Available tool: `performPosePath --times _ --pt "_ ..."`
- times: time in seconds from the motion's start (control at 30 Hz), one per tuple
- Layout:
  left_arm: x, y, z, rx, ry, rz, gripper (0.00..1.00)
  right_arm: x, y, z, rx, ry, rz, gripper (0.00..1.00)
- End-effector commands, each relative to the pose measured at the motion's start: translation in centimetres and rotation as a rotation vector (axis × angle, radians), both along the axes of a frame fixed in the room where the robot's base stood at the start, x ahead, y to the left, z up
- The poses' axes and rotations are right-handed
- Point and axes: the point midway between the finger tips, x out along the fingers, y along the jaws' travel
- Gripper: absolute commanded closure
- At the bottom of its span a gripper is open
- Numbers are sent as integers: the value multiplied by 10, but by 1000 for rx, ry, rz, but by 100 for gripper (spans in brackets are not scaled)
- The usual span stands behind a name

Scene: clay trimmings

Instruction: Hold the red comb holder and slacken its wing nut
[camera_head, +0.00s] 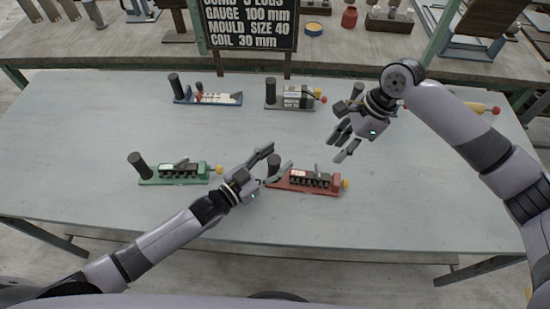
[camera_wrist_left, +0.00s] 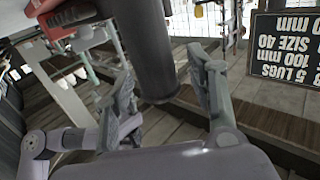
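The red comb holder (camera_head: 325,190) lies near the front middle of the table. It has a row of dark teeth, a dark upright post at its left end and a yellow knob (camera_head: 345,183) at its right end. Which small part is the wing nut is too small to tell. My left gripper (camera_head: 272,162) is open at the post, with a finger on either side. In the left wrist view, the dark post (camera_wrist_left: 152,50) stands between the spread fingers, with gaps showing. My right gripper (camera_head: 344,143) is open and empty, above and right of the holder.
A green holder (camera_head: 150,180) lies to the left. A blue one (camera_head: 225,99) and a grey one (camera_head: 290,103) lie behind. Another, with a red tip (camera_head: 495,110), is partly hidden by my right arm. A black sign (camera_head: 250,25) stands at the back. The table's front right is clear.

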Motion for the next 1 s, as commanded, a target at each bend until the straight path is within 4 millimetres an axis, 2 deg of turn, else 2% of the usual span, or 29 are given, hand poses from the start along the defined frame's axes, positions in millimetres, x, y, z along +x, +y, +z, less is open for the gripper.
performPosePath --times 0.07,0.73,1.0 --pt "0 0 0 0 0 0 54 0 0 0 0 0 0 67" --pt "0 0 0 0 0 0 99 0 0 0 0 0 0 67" --pt "0 0 0 0 0 0 100 0 0 0 0 0 0 67"
